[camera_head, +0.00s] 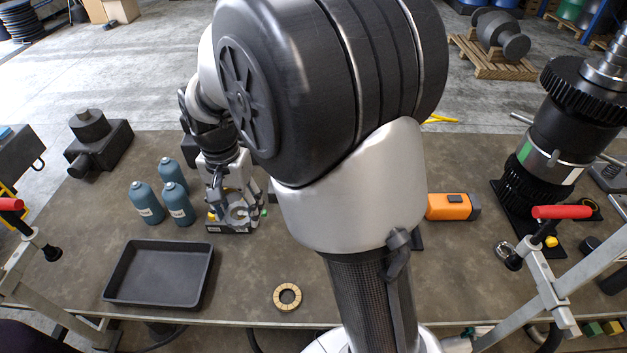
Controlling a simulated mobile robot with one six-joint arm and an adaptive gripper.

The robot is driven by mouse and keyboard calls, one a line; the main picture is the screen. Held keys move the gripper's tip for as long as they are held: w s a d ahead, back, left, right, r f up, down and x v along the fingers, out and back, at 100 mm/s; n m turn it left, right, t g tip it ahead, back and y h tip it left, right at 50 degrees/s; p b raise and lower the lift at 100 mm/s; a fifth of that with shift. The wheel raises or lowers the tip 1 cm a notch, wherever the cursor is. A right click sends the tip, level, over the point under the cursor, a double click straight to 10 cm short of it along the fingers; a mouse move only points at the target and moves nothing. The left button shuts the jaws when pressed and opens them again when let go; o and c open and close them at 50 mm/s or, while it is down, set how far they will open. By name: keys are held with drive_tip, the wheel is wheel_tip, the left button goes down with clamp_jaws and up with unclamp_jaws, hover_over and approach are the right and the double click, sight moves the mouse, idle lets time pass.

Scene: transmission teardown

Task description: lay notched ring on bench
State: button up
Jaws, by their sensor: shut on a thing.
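My gripper (237,212) is left of the middle, pointing down low over the bench (330,270), just right of the blue-grey bottles. It is shut on a small grey, curved part that I take to be the notched ring (243,216). The fingers partly cover it, and its notches are too small to make out. I cannot tell whether it touches the bench. A separate tan ring with dark marks (287,296) lies flat near the bench's front edge, apart from my gripper.
Several bottles (146,203) stand left of my gripper. An empty black tray (160,275) lies front left. An orange-and-black case (450,207) and a tall gear assembly (555,140) are at right. Clamps with red handles (562,212) stand at both sides. Bare bench surrounds the tan ring.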

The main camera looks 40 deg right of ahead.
sight(254, 263)
wheel_tip(254, 263, down, 20)
drive_tip(key=b, duration=0.4)
drive_tip(key=shift+b, duration=0.3)
drive_tip(key=shift+f, duration=0.2)
drive_tip(key=o, duration=1.3)
drive_tip(key=shift+c, duration=0.2)
wheel_tip(254, 263, up, 13)
drive_tip(key=p, duration=0.3)
drive_tip(key=s+r+n+t, duration=0.2)
drive_tip(key=s+r+n, duration=0.2)
drive_tip(key=s+r, duration=0.7)
drive_tip(key=s+r+n+t, duration=0.2)
drive_tip(key=s+r+n, duration=0.2)
drive_tip(key=s, duration=0.6)
drive_tip(key=shift+s+r+n+t, duration=0.25)
drive_tip(key=shift+r+n+t, duration=0.1)
drive_tip(key=shift+n, duration=0.25)
